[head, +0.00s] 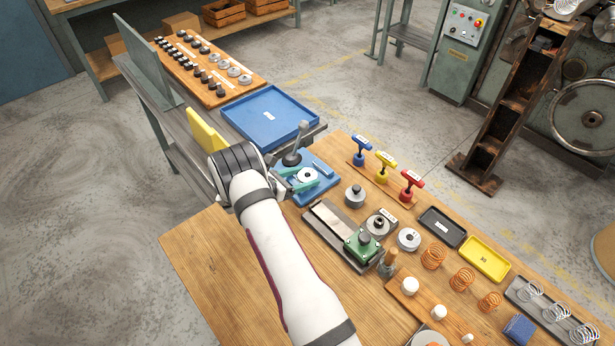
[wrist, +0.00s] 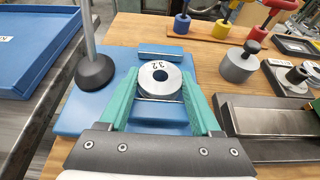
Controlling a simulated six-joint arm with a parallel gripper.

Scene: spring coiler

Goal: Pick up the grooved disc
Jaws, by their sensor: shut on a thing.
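The grooved disc (wrist: 161,82), a grey metal ring with a dark centre hole and the mark "32", sits between the two teal fingers of my gripper (wrist: 160,92) in the wrist view. The fingers are shut on its left and right sides. In the head view the disc (head: 307,174) and my gripper (head: 305,180) are over the blue fixture plate (head: 322,190). I cannot tell whether the disc still touches the plate. The disc's underside is hidden.
A lever with a black round base (wrist: 95,72) stands close left of my fingers. A blue tray (head: 268,117) lies beyond. T-handled tools (head: 385,166), a knobbed weight (head: 354,196) and a green-clamped metal fixture (head: 345,235) stand to the right. Bare wooden bench lies at front left.

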